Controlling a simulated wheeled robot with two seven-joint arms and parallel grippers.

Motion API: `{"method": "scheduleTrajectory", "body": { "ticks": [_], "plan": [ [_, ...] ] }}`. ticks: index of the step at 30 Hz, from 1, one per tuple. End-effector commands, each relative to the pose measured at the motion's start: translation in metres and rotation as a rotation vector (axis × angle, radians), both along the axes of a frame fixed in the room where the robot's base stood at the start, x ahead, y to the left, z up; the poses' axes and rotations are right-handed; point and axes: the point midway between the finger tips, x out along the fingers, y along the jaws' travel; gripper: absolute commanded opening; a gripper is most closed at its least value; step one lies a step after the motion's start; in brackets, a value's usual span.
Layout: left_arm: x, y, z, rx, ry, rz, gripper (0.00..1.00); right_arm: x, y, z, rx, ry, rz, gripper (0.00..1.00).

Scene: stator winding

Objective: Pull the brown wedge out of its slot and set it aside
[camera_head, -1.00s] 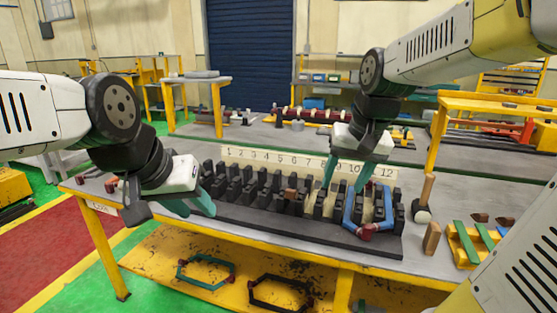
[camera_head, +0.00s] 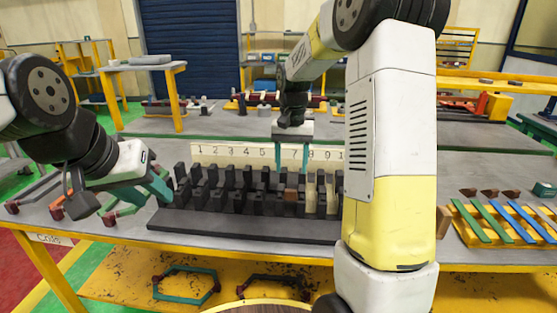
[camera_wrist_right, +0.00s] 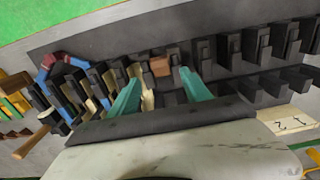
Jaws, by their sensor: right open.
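The brown wedge (camera_head: 291,195) sits in a slot of the black stator block (camera_head: 240,228), below number 7 on the number strip. It also shows in the right wrist view (camera_wrist_right: 160,66), between and just beyond the fingertips. My right gripper (camera_head: 291,171) is open and empty, its teal fingers pointing down above and slightly behind the wedge, one to each side of it. I see no contact with the wedge. My left gripper (camera_head: 160,188) is off the left end of the block, its jaw gap hard to make out.
My right arm hides the block's right end in the head view. A blue coil with red ends (camera_wrist_right: 58,66) is there in the right wrist view. A yellow rack with coloured strips (camera_head: 480,240) stands at the right. Coils with red ends lie at the table's left.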

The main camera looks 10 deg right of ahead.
Motion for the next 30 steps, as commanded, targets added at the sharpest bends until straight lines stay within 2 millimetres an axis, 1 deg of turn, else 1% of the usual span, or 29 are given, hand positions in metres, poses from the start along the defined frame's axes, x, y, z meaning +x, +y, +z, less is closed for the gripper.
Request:
{"method": "scheduleTrajectory", "body": {
  "ticks": [5,8,18,21,25,30],
  "plan": [
    [0.000,0.000,0.000,0.000,0.000,0.000,0.36,0.000,0.000,-0.002,0.000,0.001,0.001,0.56],
    [0.000,0.000,0.000,0.000,0.000,0.000,0.36,-0.001,0.000,-0.009,0.001,0.002,0.001,0.56],
    [0.000,0.000,0.000,0.000,0.000,0.000,0.36,-0.001,0.001,-0.059,0.001,0.003,0.001,0.56],
    [0.000,0.000,0.000,0.000,0.000,0.000,0.36,-0.001,0.001,-0.070,0.001,0.002,0.001,0.56],
    [0.000,0.000,0.000,0.000,0.000,0.000,0.36,-0.001,0.001,-0.077,0.001,0.001,0.001,0.56],
    [0.000,0.000,0.000,0.000,0.000,0.000,0.36,-0.001,0.001,-0.078,0.001,0.000,0.001,0.56]
  ]
}}
